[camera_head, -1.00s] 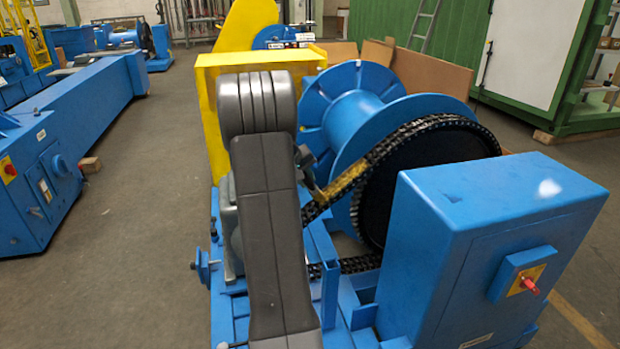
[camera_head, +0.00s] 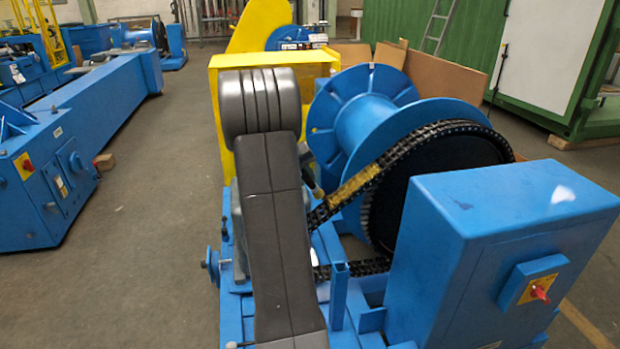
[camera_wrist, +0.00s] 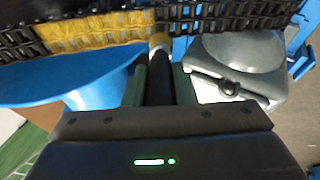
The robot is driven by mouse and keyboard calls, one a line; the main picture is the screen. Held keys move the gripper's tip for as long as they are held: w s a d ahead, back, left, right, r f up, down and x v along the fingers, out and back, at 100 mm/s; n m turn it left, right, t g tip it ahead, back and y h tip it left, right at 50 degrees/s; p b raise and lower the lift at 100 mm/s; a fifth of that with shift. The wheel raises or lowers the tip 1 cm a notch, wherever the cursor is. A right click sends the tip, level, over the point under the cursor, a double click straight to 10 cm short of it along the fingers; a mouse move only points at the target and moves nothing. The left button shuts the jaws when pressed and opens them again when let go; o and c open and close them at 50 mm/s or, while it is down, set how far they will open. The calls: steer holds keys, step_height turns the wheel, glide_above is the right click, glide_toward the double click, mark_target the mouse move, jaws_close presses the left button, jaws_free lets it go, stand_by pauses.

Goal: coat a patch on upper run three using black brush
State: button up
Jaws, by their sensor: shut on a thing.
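The black chain (camera_head: 420,136) slopes up from behind my arm to a large dark sprocket (camera_head: 430,190). A yellow patch (camera_head: 357,184) covers part of its upper run; it also shows at the top of the wrist view (camera_wrist: 90,32). My gripper (camera_wrist: 160,82) is shut on the black brush (camera_wrist: 159,88), whose handle points toward the chain. The pale brush tip (camera_wrist: 158,42) lies at the right end of the yellow patch; I cannot tell whether it touches. In the head view, the brush (camera_head: 317,188) shows just right of my arm, which hides most of the gripper.
A blue drum (camera_head: 362,122) stands behind the chain. A blue control box (camera_head: 500,250) with a red switch stands close at the right, and a yellow housing (camera_head: 225,110) behind my arm. A grey rounded housing (camera_wrist: 235,65) lies right of the brush.

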mark_target(316, 185)
steer(key=shift+s+a+r, duration=0.15)
steer(key=shift+a+r, duration=0.4)
steer(key=shift+r, duration=0.2)
steer(key=shift+p, duration=0.3)
steer(key=shift+s+a+r+p, duration=0.15)
steer(key=shift+a+r+p, duration=0.7)
steer(key=shift+r, duration=0.3)
steer(key=shift+s+d+b+x, duration=0.1)
steer(key=shift+d+b+x, duration=0.3)
steer(key=shift+x, duration=0.85)
steer(key=shift+s+d+b+x, duration=0.15)
steer(key=shift+b+x, duration=0.6)
steer(key=shift+x, duration=0.45)
steer(key=shift+s+d+b+x, duration=0.15)
steer(key=shift+b+x, duration=0.4)
steer(key=shift+x, duration=0.7)
steer(key=shift+w+d+f+b, duration=0.1)
steer(key=shift+d+f+b, duration=0.3)
steer(key=shift+d+f, duration=0.1)
steer(key=shift+r, duration=0.1)
